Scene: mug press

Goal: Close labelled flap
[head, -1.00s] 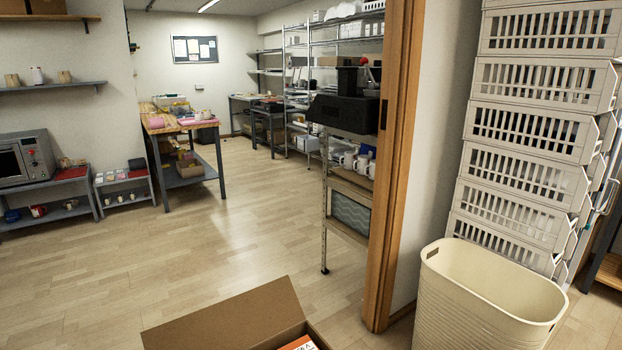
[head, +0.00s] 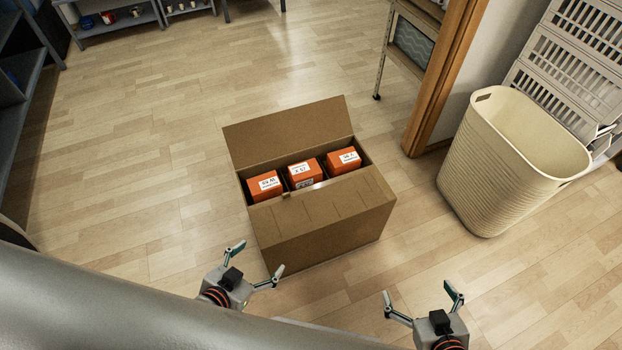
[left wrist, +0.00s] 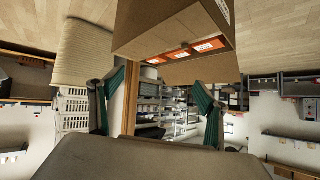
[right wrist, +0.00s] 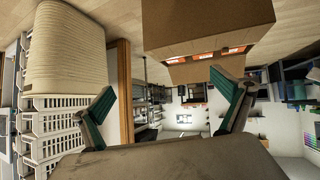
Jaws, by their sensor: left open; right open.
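A brown cardboard box (head: 325,215) stands on the floor, in the middle of the head view. Its far flap (head: 287,132) stands up, tilted back. A near panel lies over the front part of the opening; I cannot tell whether it is a flap. No flap label is readable. Three orange boxes (head: 303,173) with white labels sit inside. My left gripper (head: 259,259) is open and empty, near the box's front left corner. My right gripper (head: 419,292) is open and empty, apart from the box at its front right. The box also shows in both wrist views (left wrist: 165,30) (right wrist: 205,22).
A cream basket (head: 505,165) stands on the floor right of the box, with white slatted crates (head: 580,65) behind it. A wooden door post (head: 440,85) stands behind right. Grey shelving (head: 25,95) is at the left. Floor left of and behind the box is clear.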

